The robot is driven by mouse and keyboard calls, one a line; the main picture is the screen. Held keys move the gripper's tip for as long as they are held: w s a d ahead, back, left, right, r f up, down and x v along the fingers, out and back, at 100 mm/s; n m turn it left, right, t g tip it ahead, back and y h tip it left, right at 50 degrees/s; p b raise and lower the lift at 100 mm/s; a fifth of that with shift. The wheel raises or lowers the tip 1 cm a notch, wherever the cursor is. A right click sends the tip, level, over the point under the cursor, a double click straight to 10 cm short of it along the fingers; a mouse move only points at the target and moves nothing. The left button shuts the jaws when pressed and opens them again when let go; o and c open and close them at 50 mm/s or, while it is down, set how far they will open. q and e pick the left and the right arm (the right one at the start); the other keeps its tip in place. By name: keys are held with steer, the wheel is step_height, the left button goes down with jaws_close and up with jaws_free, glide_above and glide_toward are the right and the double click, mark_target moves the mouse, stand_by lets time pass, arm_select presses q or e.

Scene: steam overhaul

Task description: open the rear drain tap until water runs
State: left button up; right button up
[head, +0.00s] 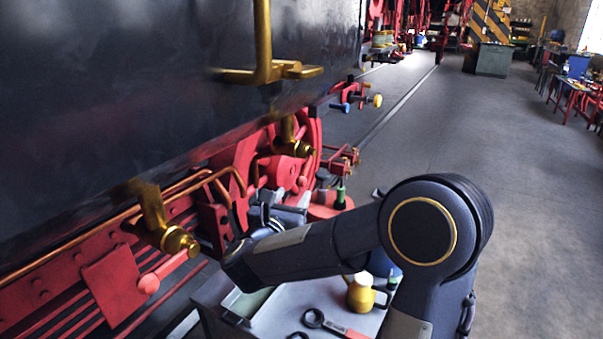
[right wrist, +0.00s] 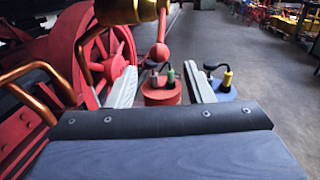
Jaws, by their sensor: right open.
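Two brass drain taps hang under the dark tank side in the head view. The near tap (head: 172,238) has a red ball-ended lever (head: 149,283). The far tap (head: 290,138) is beside the red wheel. My right gripper (head: 270,213) is below and nearer than the far tap, partly hidden by its own arm. In the right wrist view its two fingers (right wrist: 163,92) are open, with nothing held. There a brass tap body (right wrist: 132,12) is at the top, and a red ball lever (right wrist: 160,51) hangs above and between the fingers, apart from them. No water shows. My left gripper is out of view.
A grey trolley top (head: 290,300) below my right arm holds a yellow jug (head: 360,294) and a red-handled wrench (head: 335,324). Copper pipes (right wrist: 30,80) run left of the gripper. A red can (right wrist: 160,92) stands beyond it. Open floor lies to the right.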

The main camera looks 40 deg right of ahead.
mark_target(300, 185)
steer(key=shift+w+d+m, duration=0.25)
steer(key=shift+d+m, duration=0.05)
steer(key=shift+m, duration=0.1)
steer(key=p+x, duration=0.1)
steer(key=x, duration=0.6)
steer(key=shift+p, duration=0.3)
steer(key=shift+c, duration=0.5)
jaws_close()
